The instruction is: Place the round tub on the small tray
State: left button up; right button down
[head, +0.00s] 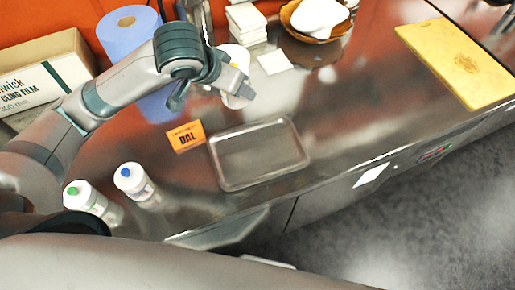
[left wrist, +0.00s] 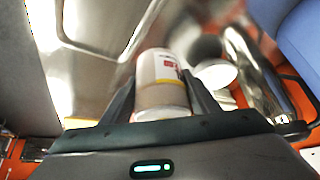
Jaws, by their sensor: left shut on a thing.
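The round tub (head: 236,98) is white with a printed label, and my left gripper (head: 213,97) is shut on it. In the left wrist view the tub (left wrist: 160,68) sits between the two fingers of the left gripper (left wrist: 163,95). The gripper's near finger and palm hide part of the tub in the head view. The small tray (head: 222,180) is a shallow, clear-looking rectangle with rounded corners, empty on the steel counter. The tub is beyond the tray's far edge, apart from it. My right gripper is not in view.
An orange DAL card (head: 186,136) stands left of the tray. Two white bottles (head: 135,183) with green and blue caps stand at the left front. A blue roll (head: 128,35), white stacked pieces (head: 246,24) and a wooden bowl (head: 318,33) are behind. Counter right of the tray is clear.

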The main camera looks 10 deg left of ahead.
pick_arm(q)
jog(key=s+d+f+m+g+h+p, duration=0.1)
jog(key=s+d+m+g+h+p, duration=0.2)
jog(key=s+d+m, duration=1.1)
jog(key=s+g+h, duration=0.1)
jog(key=g, duration=0.2)
jog(key=shift+s+d+m, duration=0.25)
jog(key=shift+d+m, duration=0.15)
jog(key=shift+f, duration=0.1)
